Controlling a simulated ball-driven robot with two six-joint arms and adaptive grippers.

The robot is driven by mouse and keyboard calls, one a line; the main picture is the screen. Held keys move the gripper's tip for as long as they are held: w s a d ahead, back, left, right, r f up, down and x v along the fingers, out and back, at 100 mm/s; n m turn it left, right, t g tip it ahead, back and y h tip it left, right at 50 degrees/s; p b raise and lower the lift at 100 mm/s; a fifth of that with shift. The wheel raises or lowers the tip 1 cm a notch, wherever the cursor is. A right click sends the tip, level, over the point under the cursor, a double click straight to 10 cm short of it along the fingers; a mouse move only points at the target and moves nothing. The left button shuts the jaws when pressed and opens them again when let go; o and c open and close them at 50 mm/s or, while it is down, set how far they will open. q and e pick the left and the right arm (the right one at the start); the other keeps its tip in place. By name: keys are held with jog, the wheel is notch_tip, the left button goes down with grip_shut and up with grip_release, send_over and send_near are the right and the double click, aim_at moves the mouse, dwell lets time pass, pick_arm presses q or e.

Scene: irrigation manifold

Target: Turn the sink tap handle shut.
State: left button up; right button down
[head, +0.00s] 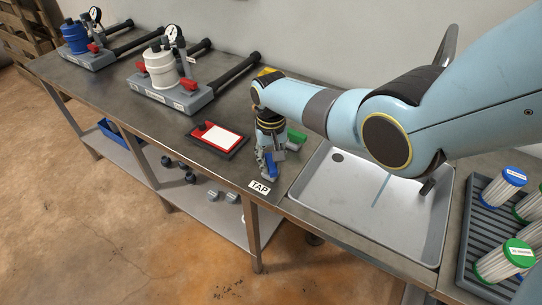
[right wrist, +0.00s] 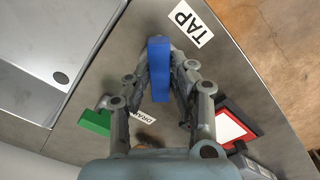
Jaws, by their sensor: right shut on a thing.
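A blue lever handle (head: 271,166) stands at the bench's front edge beside the white TAP label (head: 259,187). It also shows in the right wrist view (right wrist: 158,68), lengthwise between my fingers, with the TAP label (right wrist: 194,24) near its end. My right gripper (head: 265,160) points down over it and is shut on the blue handle; both fingers flank it in the right wrist view (right wrist: 161,58). The handle's base is hidden by the gripper. My left gripper is out of view.
A green handle (head: 296,136) stands close behind, near a partly hidden DRAIN label (right wrist: 147,119). The metal sink (head: 340,200) lies to the right, under my arm. A red-framed white card (head: 220,138) lies left. A rack of filter cartridges (head: 477,238) stands far right.

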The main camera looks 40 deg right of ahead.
aim_at(271, 162)
jog(key=m+p, duration=0.1)
jog(key=m, duration=0.3)
jog(key=shift+m, duration=0.3)
jog(key=m, duration=0.4)
jog(key=shift+p, duration=0.35)
jog(key=shift+m, duration=0.3)
jog(key=c, duration=1.2)
grip_release()
notch_tip(271, 162, up, 12)
jog(key=shift+f, duration=0.1)
